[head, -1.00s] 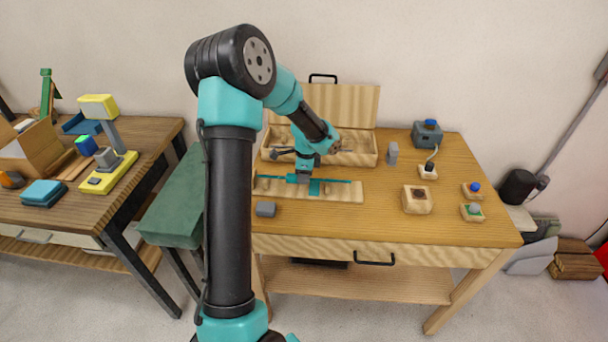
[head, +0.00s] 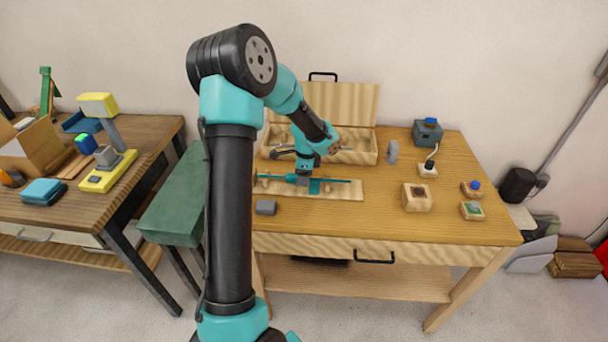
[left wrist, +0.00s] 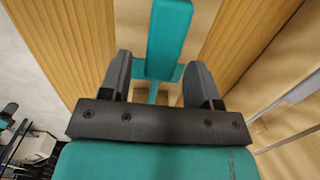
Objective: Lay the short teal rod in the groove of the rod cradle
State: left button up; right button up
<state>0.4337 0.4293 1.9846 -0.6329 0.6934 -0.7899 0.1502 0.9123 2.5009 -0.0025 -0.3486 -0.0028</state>
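A long light wooden board (head: 345,192) lies on the front left of the right-hand table. Slim teal pieces run left to right along it, one (head: 338,181) to the right of my left gripper (head: 303,182). I cannot tell which is the short rod and which belongs to the cradle. The gripper points down at the board, by a wider teal block. In the left wrist view a teal bar (left wrist: 168,35) reaches to between the two dark, spaced fingers (left wrist: 158,78). A wider teal part spans the fingertip gap; whether it is gripped is unclear. The right gripper is not in view.
An open wooden box (head: 358,148) stands behind the board. A small grey block (head: 266,207) lies in front, and a round grey piece (head: 392,152) stands right of the box. Small button devices occupy the table's right side. A green bench (head: 175,203) stands left.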

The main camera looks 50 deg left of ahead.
pick_arm(q)
jog(key=shift+r, duration=0.15)
notch_tip(320, 180, up, 17)
jog(key=d, duration=0.1)
jog(key=shift+w, duration=0.4)
dwell(0.6)
